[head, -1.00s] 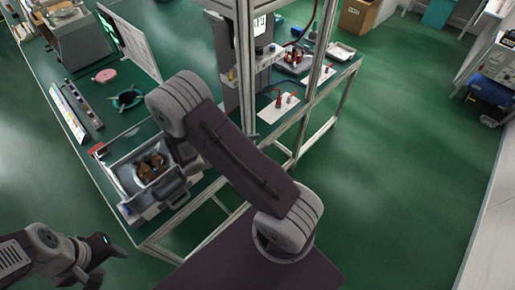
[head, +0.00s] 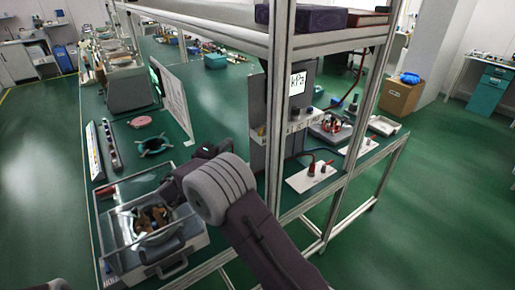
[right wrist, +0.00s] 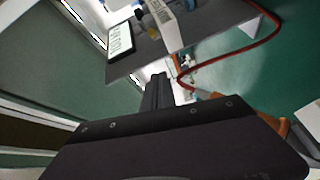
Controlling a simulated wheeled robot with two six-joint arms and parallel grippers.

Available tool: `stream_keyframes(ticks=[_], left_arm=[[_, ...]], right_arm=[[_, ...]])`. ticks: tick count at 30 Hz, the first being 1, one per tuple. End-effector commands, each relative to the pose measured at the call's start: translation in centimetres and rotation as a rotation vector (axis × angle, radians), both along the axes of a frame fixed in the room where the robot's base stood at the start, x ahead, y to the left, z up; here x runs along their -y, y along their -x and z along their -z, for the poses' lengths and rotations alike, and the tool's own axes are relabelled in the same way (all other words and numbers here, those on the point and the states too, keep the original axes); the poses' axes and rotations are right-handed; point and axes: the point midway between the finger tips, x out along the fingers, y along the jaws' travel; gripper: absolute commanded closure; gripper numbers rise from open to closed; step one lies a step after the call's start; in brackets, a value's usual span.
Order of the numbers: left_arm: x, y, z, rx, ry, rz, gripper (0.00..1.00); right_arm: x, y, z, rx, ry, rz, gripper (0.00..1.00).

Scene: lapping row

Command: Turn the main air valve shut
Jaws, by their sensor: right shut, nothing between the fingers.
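The grey panel (head: 262,100) with a kPa display stands on the green bench behind the frame post. Small dark knobs (head: 308,111) sit on the light ledge below the display. I cannot tell which fitting is the main air valve. My right gripper (head: 207,151) is left of the panel and apart from it, partly hidden by my own wrist. In the right wrist view its dark fingers (right wrist: 157,91) are together and empty, pointing toward the panel (right wrist: 185,38), which appears tilted with its display and knobs. My left gripper does not show.
A clear-walled case (head: 190,246) with brown parts stands at the bench's front left. A white board (head: 177,101) stands behind my gripper. A frame post (head: 278,125) rises in front of the panel. A red hose (right wrist: 238,50) curves beside the panel. A white plate (head: 300,181) holds red-topped pieces.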

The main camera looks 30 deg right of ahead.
Motion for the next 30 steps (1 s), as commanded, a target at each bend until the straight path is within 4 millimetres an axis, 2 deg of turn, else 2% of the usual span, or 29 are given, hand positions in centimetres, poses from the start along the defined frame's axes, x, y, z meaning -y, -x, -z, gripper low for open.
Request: stream_keyframes(ticks=[5, 18, 24, 30], left_arm=[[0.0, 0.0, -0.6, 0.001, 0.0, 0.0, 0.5], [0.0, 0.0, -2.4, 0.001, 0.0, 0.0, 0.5], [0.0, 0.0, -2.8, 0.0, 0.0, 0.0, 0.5], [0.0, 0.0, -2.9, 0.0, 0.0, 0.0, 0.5]], right_arm=[[0.8, -0.4, -0.3, -0.002, -0.001, 0.004, 1.0], [8.6, -5.3, 0.2, -0.008, 0.0, 0.007, 1.0], [10.7, -3.4, 0.9, -0.01, 0.001, 0.004, 1.0], [11.3, -2.7, 1.2, -0.008, 0.0, 0.002, 1.0]])
